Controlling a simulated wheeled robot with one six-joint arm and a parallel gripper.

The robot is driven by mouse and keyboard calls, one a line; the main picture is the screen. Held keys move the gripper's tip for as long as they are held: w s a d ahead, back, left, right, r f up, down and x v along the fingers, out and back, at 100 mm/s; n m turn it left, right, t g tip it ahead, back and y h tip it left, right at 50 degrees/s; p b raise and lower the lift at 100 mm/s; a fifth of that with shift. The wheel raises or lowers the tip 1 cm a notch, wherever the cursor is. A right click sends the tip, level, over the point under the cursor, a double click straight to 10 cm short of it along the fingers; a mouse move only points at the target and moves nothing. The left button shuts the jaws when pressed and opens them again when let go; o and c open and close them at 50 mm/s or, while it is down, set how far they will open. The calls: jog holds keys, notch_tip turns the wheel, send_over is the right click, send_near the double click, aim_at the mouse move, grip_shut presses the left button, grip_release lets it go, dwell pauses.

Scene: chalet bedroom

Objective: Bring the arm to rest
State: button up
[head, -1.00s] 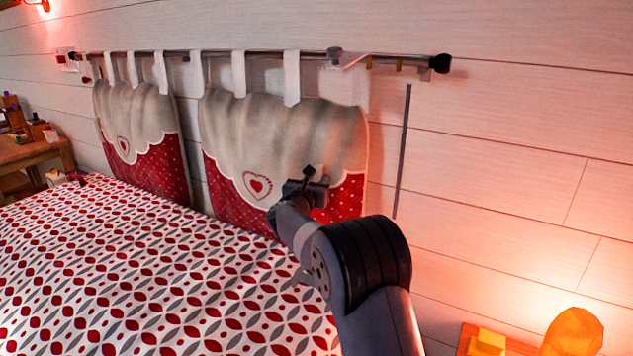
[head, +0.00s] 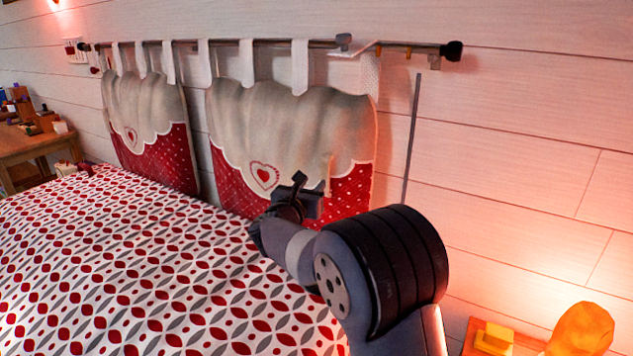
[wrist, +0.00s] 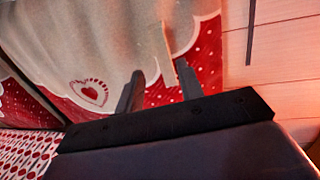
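My arm rises from the bottom of the head view, bent, with my gripper (head: 308,190) at its far end in front of the right headboard cushion (head: 290,115). In the wrist view the two fingers of my gripper (wrist: 159,72) stand apart with a gap between them. A thin pale strip (wrist: 167,50) shows in line with that gap; I cannot tell whether it is between the fingers or behind them. No object is clearly held.
The bed (head: 130,260) with a red-and-grey patterned cover fills the left. A left cushion (head: 150,115) hangs from the rod (head: 400,48). A cluttered wooden table (head: 25,150) stands far left. A glowing orange lamp (head: 582,330) and yellow blocks (head: 494,338) are at lower right.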

aim_at(325, 169)
jog(key=shift+s+a, duration=0.2)
jog(key=shift+s, duration=0.2)
jog(key=shift+w, duration=0.1)
jog(key=p+x, duration=0.1)
jog(key=x, duration=0.9)
jog(key=shift+w+d+p, duration=0.2)
jog(key=shift+w+p, duration=0.05)
jog(key=shift+p, duration=0.15)
jog(key=shift+s+d, duration=0.15)
jog(key=shift+d, duration=0.15)
jog(key=shift+a, duration=0.1)
